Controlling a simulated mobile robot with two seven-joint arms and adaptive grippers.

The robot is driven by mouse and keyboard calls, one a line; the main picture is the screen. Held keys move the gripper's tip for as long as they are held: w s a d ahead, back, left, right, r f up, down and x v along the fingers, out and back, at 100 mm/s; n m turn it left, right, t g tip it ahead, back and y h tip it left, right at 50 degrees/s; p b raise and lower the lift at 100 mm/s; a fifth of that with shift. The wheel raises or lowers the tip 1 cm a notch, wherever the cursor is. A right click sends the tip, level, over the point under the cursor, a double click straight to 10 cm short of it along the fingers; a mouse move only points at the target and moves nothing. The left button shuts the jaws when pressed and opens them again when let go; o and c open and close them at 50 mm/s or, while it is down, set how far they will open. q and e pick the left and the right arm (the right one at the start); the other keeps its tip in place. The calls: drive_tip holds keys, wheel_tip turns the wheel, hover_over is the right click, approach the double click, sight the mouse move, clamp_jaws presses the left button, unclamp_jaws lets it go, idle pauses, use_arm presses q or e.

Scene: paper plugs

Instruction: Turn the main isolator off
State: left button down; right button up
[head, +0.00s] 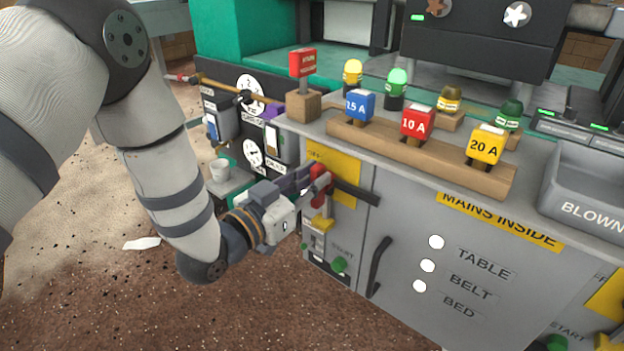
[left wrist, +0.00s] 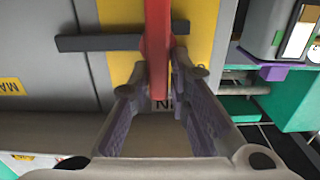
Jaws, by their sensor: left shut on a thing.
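The main isolator's red handle (head: 320,180) is on the grey cabinet's front, in front of a yellow plate (head: 343,165), with a dark bar (head: 358,194) sticking out to its right. My left gripper (head: 308,182) reaches it from the left and is shut on the handle. In the left wrist view the red handle (left wrist: 157,40) lies between the two fingertips of my left gripper (left wrist: 158,72). The dark bar (left wrist: 95,43) crosses behind it, over the yellow plate (left wrist: 200,35). Part of the plate's lettering is hidden by the fingers. My right gripper is not in view.
Below the handle are a yellow-topped switch (head: 322,224) and a green start button (head: 339,264). A black door handle (head: 379,266) stands out to the right. Fuse plugs stand on a wooden rail (head: 375,142) above.

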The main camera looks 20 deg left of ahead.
use_arm(q)
drive_tip(key=shift+n+p, duration=0.65)
drive_tip(key=shift+n, duration=0.05)
drive_tip(key=shift+w+a+f+n+p, duration=0.15)
drive_tip(key=shift+a+f+n+p, duration=0.2)
drive_tip(key=shift+n, duration=2.4)
drive_tip(key=shift+w+a+f+n+p, duration=0.1)
drive_tip(key=shift+a+f+n+p, duration=0.25)
drive_tip(key=shift+n, duration=2.35)
drive_tip(key=shift+w+a+f+n+p, duration=0.2)
drive_tip(key=shift+f+n+p, duration=0.25)
drive_tip(key=shift+n, duration=2.3)
drive_tip(key=shift+r, duration=0.15)
drive_tip(key=c, duration=1.6)
unclamp_jaws()
drive_tip(key=shift+o, duration=0.2)
drive_tip(key=shift+s, duration=0.1)
